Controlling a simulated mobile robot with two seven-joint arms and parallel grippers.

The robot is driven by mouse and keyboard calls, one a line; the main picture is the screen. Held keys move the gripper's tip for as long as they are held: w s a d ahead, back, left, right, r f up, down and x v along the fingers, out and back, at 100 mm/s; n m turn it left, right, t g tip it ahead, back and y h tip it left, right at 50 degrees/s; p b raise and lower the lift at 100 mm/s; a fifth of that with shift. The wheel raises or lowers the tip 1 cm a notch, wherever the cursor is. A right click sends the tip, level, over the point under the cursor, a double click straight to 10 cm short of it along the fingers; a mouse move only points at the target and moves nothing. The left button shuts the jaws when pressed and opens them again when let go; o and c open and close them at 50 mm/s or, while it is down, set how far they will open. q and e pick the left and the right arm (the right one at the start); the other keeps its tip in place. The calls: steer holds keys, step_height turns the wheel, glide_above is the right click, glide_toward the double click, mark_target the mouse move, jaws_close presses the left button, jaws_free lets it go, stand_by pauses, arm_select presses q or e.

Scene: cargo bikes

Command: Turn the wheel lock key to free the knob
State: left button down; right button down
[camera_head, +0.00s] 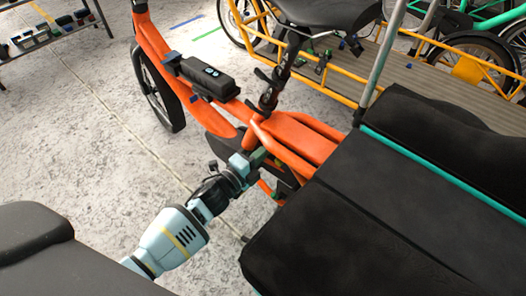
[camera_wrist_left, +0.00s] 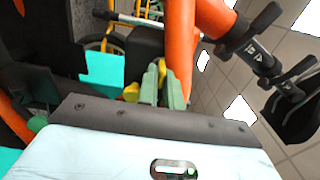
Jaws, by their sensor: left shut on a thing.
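My left arm reaches in from the lower left in the head view, and my left gripper (camera_head: 257,158) is at the frame of the orange cargo bike (camera_head: 290,135), below the seat post. In the left wrist view the two grey-green fingers (camera_wrist_left: 162,88) are close together, shut on a small yellow piece (camera_wrist_left: 162,70), which looks like the wheel lock key. A rounded yellow piece (camera_wrist_left: 131,92) shows just left of the fingers; I cannot tell whether it is the knob. In the head view my gripper and the frame hide the lock. My right gripper is not in view.
The bike's black saddle (camera_head: 325,12) and black battery (camera_head: 207,78) are above and beyond the gripper. A large black padded cargo box cover (camera_head: 365,215) with teal edging fills the right side. A yellow-framed bike (camera_head: 350,80) stands behind. Concrete floor (camera_head: 100,160) is clear at left.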

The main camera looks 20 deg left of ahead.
arm_select(q)
steer(key=c, duration=1.6)
jaws_free()
steer(key=shift+o, duration=0.2)
steer(key=p+v, duration=0.1)
steer(key=v, duration=0.7)
steer(key=shift+p, duration=0.3)
